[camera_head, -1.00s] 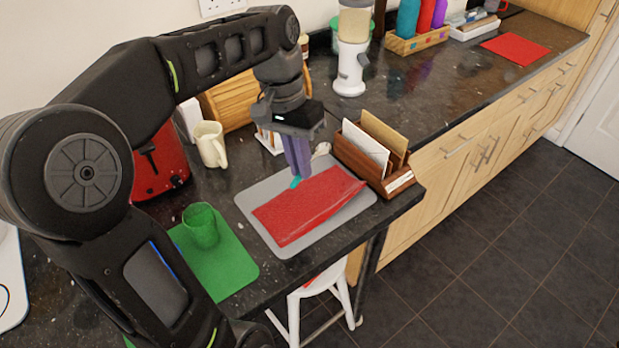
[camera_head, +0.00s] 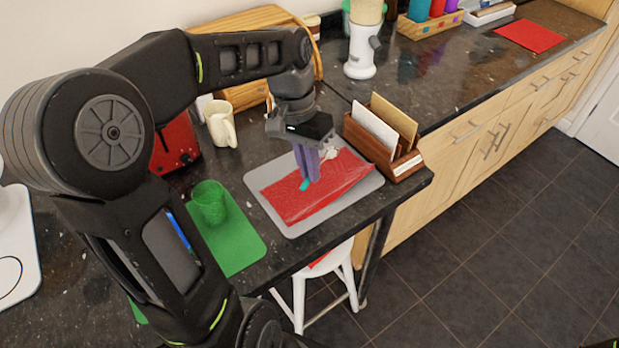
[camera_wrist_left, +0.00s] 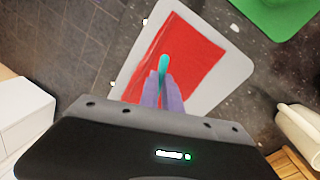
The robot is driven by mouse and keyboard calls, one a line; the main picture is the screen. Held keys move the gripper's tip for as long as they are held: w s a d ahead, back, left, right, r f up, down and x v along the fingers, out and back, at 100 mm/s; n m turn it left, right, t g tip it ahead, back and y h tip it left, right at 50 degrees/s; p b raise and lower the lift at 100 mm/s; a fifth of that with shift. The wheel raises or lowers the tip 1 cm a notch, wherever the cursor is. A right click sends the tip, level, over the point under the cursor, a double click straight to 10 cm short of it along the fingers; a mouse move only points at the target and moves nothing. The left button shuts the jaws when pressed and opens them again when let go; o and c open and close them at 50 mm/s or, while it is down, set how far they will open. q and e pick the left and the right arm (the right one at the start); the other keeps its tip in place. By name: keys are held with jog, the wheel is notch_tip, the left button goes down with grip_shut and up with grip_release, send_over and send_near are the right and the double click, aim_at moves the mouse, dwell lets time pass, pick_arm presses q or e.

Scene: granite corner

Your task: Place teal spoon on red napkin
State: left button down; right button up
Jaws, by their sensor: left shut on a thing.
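The red napkin (camera_head: 290,204) lies on a grey placemat (camera_head: 297,231) near the counter's edge. My left gripper (camera_head: 308,178) is over the napkin with its purple fingers pointing down. It is shut on the teal spoon (camera_head: 305,185), whose tip shows below the fingers. In the left wrist view the spoon (camera_wrist_left: 163,64) sticks out between the fingers (camera_wrist_left: 163,82), in front of the red napkin (camera_wrist_left: 197,60). The rest of the spoon is hidden by the fingers. I cannot tell whether it touches the napkin. My right gripper is not in view.
A wooden letter holder (camera_head: 398,165) with envelopes stands just right of the placemat. A green glass (camera_head: 209,203) stands on a green mat (camera_head: 236,246) to the left. A cream mug (camera_head: 221,125) and a red toaster (camera_head: 177,146) stand behind. Another red cloth (camera_head: 530,36) lies far right.

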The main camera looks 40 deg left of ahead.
aim_at(311, 193)
pick_arm(q)
jog(key=shift+f, duration=1.85)
jog(key=shift+f, duration=0.1)
jog(key=c, duration=2)
grip_release()
jog(key=shift+f, duration=0.1)
jog(key=o, duration=0.4)
jog(key=shift+o, duration=0.2)
jog(key=shift+r, duration=0.35)
notch_tip(311, 193, up, 12)
jog(key=a+p, duration=0.2)
jog(key=shift+f, duration=0.2)
